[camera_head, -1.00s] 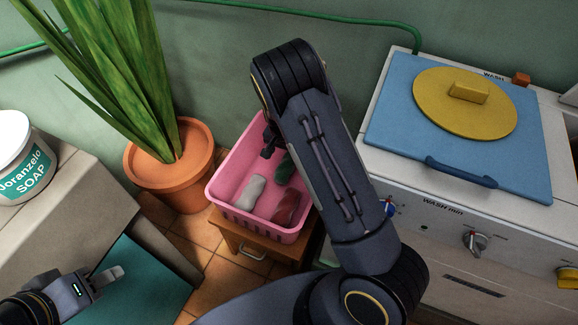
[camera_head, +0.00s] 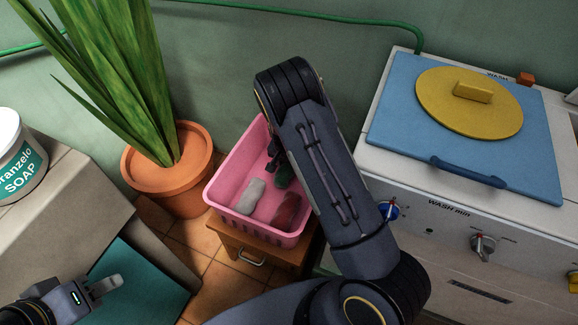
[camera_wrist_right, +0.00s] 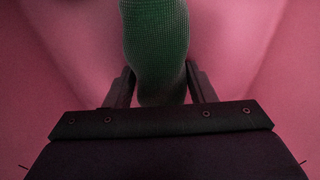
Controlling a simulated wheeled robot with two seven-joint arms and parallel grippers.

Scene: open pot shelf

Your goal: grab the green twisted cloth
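The green twisted cloth (camera_head: 284,177) lies in the pink basket (camera_head: 232,178), partly hidden by my right arm. In the right wrist view the cloth (camera_wrist_right: 157,45) reaches down from the top edge, its near end between the fingers of my right gripper (camera_wrist_right: 161,84). The fingers are apart, one on each side of the cloth; firm contact does not show. In the head view my right gripper (camera_head: 272,158) is inside the basket, mostly hidden behind its arm. My left gripper (camera_head: 104,286) is at lower left, away from the basket; its finger gap is unclear.
A grey cloth (camera_head: 250,196) and a dark red cloth (camera_head: 287,209) lie in the same basket.

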